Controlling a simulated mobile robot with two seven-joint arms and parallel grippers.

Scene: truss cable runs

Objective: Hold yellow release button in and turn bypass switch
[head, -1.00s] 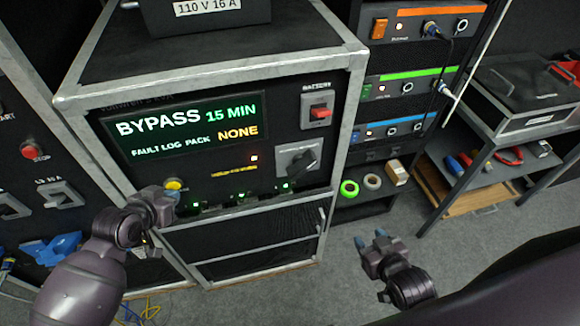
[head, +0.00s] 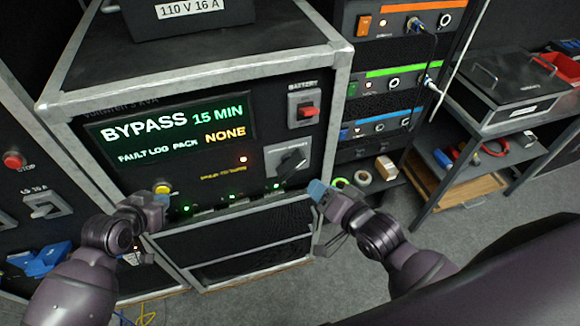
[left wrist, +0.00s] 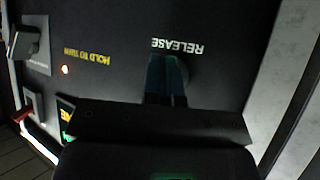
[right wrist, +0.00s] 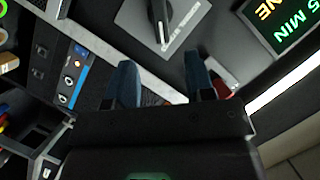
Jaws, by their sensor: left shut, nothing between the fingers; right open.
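The yellow release button (head: 162,187) is at the lower left of the black panel in the head view. My left gripper (head: 158,201) is shut and empty, its tips at the button's lower edge. In the left wrist view, the shut fingertips (left wrist: 166,78) lie under the RELEASE lettering and hide the button; I cannot tell whether it is pressed in. The bypass switch (head: 292,160) is a dark knob on a grey plate at the panel's right. My right gripper (head: 318,191) is open and empty, below and right of it. The knob (right wrist: 162,18) shows beyond the parted fingers in the right wrist view.
The display (head: 170,128) reads BYPASS 15 MIN, FAULT LOG, PACK NONE. A red battery switch (head: 308,112) sits above the bypass switch. The cabinet's metal frame (head: 333,120) runs close to my right gripper. A rack and a shelf (head: 475,160) stand right.

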